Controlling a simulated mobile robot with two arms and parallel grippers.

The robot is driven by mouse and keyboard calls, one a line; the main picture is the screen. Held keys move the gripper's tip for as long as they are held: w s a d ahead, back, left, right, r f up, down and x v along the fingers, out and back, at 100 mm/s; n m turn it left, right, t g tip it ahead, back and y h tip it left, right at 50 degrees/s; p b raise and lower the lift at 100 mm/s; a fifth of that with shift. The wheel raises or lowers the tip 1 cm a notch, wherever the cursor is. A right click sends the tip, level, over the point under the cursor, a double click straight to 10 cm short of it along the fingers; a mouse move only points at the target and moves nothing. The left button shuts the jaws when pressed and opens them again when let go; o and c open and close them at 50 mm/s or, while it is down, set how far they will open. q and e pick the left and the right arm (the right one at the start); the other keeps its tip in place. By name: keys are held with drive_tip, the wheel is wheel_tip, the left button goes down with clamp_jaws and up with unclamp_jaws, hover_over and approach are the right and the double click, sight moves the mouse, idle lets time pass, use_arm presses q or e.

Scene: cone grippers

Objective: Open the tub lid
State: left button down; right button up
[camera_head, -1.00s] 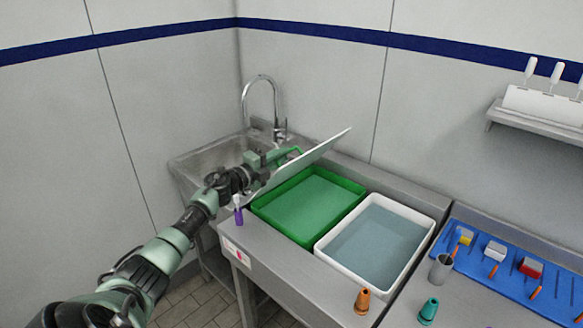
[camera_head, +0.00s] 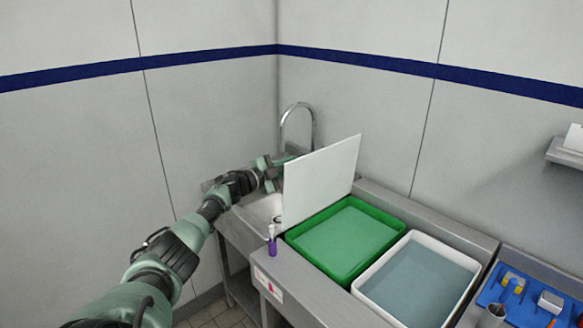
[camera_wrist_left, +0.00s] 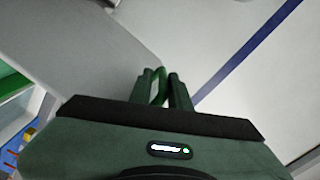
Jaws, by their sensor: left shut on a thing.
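The green tub (camera_head: 376,252) stands on the counter beside the sink, with light green contents showing. Its pale flat lid (camera_head: 322,182) stands steeply raised along the tub's left side, so the tub is open from above. My left gripper (camera_head: 275,172) is behind the lid on its sink side, with the fingertips partly hidden by it. In the left wrist view, my left gripper (camera_wrist_left: 163,88) is shut on a green handle (camera_wrist_left: 159,84), with the grey lid face (camera_wrist_left: 85,45) beside it. My right gripper is not in view.
A white tub (camera_head: 404,318) with blue-grey contents stands right of the green one. A small purple-based bottle (camera_head: 272,243) stands near the lid's front lower corner. The faucet (camera_head: 312,118) rises behind the lid. A blue mat (camera_head: 494,285) with tools lies at right.

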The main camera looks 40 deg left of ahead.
use_arm(q)
drive_tip(key=shift+w+r, duration=0.1)
drive_tip(key=shift+r, duration=0.35)
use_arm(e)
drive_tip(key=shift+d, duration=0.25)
use_arm(q)
drive_tip(key=c, duration=1.6)
unclamp_jaws()
drive_tip(key=shift+o, duration=0.5)
drive_tip(key=shift+d, duration=0.2)
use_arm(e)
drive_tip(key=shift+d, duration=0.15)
use_arm(q)
drive_tip(key=shift+f, duration=0.2)
drive_tip(key=shift+s+a+f, duration=0.1)
drive_tip(key=shift+s+a, duration=0.05)
drive_tip(key=shift+s, duration=0.5)
drive_tip(key=s+b, duration=0.1)
drive_tip(key=s, duration=0.5)
drive_tip(key=shift+s+a, duration=0.25)
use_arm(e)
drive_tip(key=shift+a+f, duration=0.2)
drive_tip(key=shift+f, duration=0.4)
